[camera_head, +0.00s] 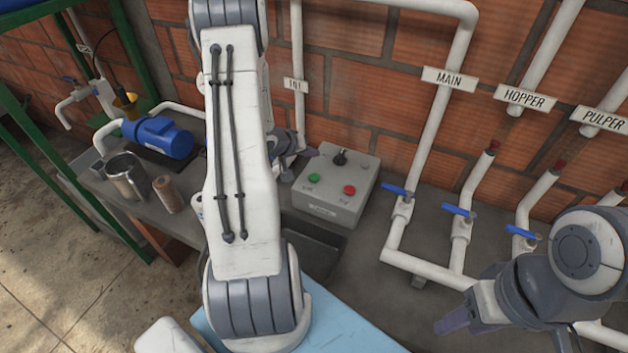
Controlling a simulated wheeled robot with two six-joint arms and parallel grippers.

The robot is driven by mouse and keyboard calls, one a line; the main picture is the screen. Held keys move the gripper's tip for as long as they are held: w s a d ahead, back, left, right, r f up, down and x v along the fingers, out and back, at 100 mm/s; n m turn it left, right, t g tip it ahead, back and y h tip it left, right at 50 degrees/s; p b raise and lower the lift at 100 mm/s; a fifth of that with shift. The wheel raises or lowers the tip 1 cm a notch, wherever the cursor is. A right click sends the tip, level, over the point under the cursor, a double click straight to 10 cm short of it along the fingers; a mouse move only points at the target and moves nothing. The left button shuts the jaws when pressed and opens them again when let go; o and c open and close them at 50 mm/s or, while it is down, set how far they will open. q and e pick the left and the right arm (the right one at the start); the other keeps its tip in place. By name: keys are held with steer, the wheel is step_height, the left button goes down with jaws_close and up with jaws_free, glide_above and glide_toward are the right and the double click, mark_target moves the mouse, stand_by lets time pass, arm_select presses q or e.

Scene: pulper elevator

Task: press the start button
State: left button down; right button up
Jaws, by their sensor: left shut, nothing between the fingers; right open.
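A grey control box (337,195) stands on the counter against the brick wall, in the middle of the view. Its sloped top carries a green button (314,177) on the left, a red button (349,190) on the right and a black knob (340,157) behind them. The labels are too small to read. My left gripper (291,165) is shut and empty, just left of the box, near the green button; my own arm partly hides it. No contact with the button is visible. My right gripper (450,321) is open and empty at the lower right, away from the box.
White pipes with blue valve handles (398,190) stand right of the box, under the MAIN (449,78), HOPPER (525,97) and PULPER (604,121) labels. A blue motor (160,137), a metal jug (126,177) and a brown cylinder (168,193) stand on the left counter.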

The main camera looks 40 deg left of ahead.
arm_select(q)
steer(key=b, duration=0.6)
glide_above(312, 179)
step_height(312, 179, down, 6)
steer(key=shift+s+r, duration=0.15)
steer(key=shift+f, duration=0.8)
stand_by(0.8)
steer(key=shift+f, duration=0.4)
steer(key=shift+f+b, duration=0.35)
steer(key=shift+f, duration=0.15)
stand_by(0.5)
steer(key=shift+d, duration=0.1)
steer(key=shift+r+p, duration=0.9)
steer(key=shift+p, duration=0.2)
